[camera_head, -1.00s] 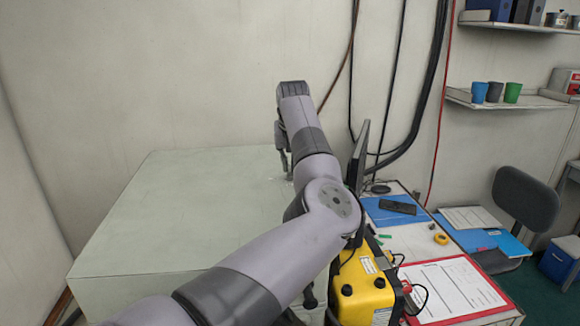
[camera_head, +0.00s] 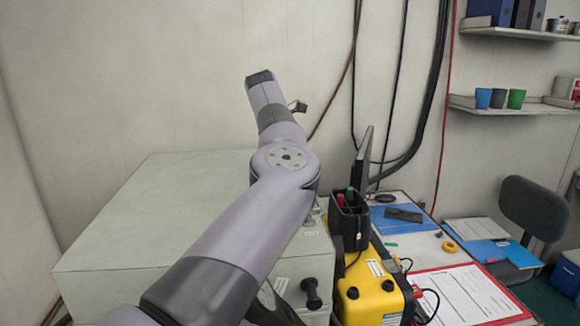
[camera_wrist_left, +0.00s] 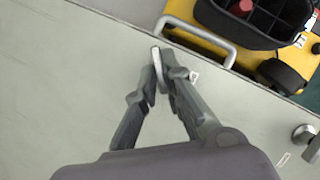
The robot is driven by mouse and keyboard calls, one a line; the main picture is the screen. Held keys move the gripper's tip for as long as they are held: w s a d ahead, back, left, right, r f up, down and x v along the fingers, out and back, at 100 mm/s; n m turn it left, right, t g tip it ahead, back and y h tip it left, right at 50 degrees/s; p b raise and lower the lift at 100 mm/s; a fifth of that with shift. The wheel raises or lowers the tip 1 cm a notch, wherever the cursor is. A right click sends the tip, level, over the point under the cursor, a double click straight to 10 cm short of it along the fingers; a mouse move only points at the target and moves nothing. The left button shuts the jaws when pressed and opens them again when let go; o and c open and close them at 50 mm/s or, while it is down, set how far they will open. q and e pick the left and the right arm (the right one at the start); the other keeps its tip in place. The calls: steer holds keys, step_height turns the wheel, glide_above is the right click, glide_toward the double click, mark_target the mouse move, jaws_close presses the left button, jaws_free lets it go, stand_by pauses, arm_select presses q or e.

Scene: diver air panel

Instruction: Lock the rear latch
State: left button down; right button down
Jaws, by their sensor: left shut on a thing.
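In the left wrist view my left gripper (camera_wrist_left: 165,68) is shut on a small silver metal piece (camera_wrist_left: 156,55), which looks like the rear latch's lever. It stands at the pale green box top, near the box's edge, with a small white label beside it. The fingers cover much of it, so I cannot tell whether it is locked. Another round metal fitting (camera_wrist_left: 305,134) sits farther along the same edge, beside a second label. In the head view the pale green box (camera_head: 150,215) shows, but my left arm hides the gripper and the held piece.
A grey U-shaped bar (camera_wrist_left: 228,52) lies close to my fingertips. A black divided holder (camera_head: 348,222) and a yellow case (camera_head: 370,295) stand right of the box. A black knob (camera_head: 312,293) juts from the box front. Most of the box top is clear.

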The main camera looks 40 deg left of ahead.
arm_select(q)
steer(key=shift+a+r+m+h+p, duration=0.15)
steer(key=shift+m+h+p, duration=0.1)
steer(key=shift+m, duration=0.25)
steer(key=shift+d+r+m+h+p, duration=0.1)
steer(key=shift+m+h+p, duration=0.1)
steer(key=shift+m, duration=0.3)
steer(key=m+p, duration=0.1)
steer(key=p, duration=0.1)
steer(key=m+h+p, duration=0.1)
steer(key=p, duration=0.1)
steer(key=m+p, duration=0.2)
steer(key=shift+a+r+g+h, duration=0.1)
steer(key=shift+a+g+h, duration=0.15)
steer(key=shift+g, duration=0.15)
steer(key=shift+w+f+m+p, duration=0.2)
steer(key=shift+m+p, duration=0.5)
steer(key=shift+p, duration=0.75)
steer(key=c, duration=1.7)
jaws_free()
steer(key=shift+s+f, duration=0.1)
